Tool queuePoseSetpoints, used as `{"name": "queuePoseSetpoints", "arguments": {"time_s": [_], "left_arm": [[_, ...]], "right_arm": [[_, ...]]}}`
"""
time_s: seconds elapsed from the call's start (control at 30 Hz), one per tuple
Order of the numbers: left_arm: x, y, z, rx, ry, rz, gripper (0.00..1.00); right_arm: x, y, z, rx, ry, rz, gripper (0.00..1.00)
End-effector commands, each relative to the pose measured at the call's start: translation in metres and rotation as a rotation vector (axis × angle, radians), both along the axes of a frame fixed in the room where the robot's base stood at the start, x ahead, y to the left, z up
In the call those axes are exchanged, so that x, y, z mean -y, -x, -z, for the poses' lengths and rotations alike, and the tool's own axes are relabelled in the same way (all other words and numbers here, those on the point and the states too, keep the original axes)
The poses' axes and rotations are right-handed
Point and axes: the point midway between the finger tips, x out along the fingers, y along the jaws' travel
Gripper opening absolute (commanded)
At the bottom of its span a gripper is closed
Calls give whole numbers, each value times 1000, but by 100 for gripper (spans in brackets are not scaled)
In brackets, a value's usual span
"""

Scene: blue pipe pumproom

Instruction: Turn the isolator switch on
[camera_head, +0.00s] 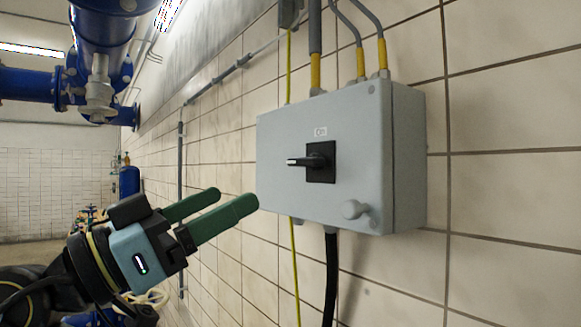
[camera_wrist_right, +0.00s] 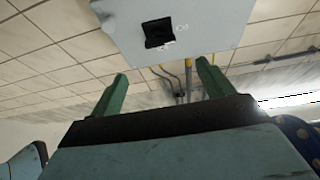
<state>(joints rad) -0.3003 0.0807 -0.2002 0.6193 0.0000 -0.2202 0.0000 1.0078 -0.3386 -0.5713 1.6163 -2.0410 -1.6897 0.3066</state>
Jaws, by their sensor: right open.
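The isolator switch (camera_head: 318,161) is a black rotary handle on a square black plate, on the front of a grey wall box (camera_head: 285,195). Its handle points left, roughly level, in the head view. A small label sits above the switch. In the right wrist view the switch (camera_wrist_right: 158,33) shows near the top, on the grey box (camera_wrist_right: 215,25). My right gripper (camera_head: 238,197) has green fingers and is open and empty. Its fingertips are at the lower left of the box, apart from the switch. The wrist view shows the fingers (camera_wrist_right: 162,70) spread below the switch. My left gripper is not in view.
A round grey knob (camera_head: 354,209) sticks out at the box's lower right. Conduits with yellow ends (camera_head: 316,70) enter from above, and a black cable (camera_head: 330,280) leaves below. Blue pipes (camera_head: 103,35) hang at the upper left. The tiled wall right of the box is clear.

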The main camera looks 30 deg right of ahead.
Motion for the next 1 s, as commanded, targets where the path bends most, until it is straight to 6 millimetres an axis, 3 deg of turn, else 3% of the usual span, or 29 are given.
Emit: {"name": "queuePoseSetpoints", "arguments": {"time_s": [0.3, 0.5, 0.7, 1.0], "left_arm": [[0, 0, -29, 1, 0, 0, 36], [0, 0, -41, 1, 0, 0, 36], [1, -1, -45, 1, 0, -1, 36], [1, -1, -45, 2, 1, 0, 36]], "right_arm": [[64, -4, -29, 0, -1, 2, 80], [93, -7, -40, -3, -1, 1, 80], [106, -9, -44, -4, -1, -1, 80], [107, -9, -44, -3, -1, -2, 79]]}}
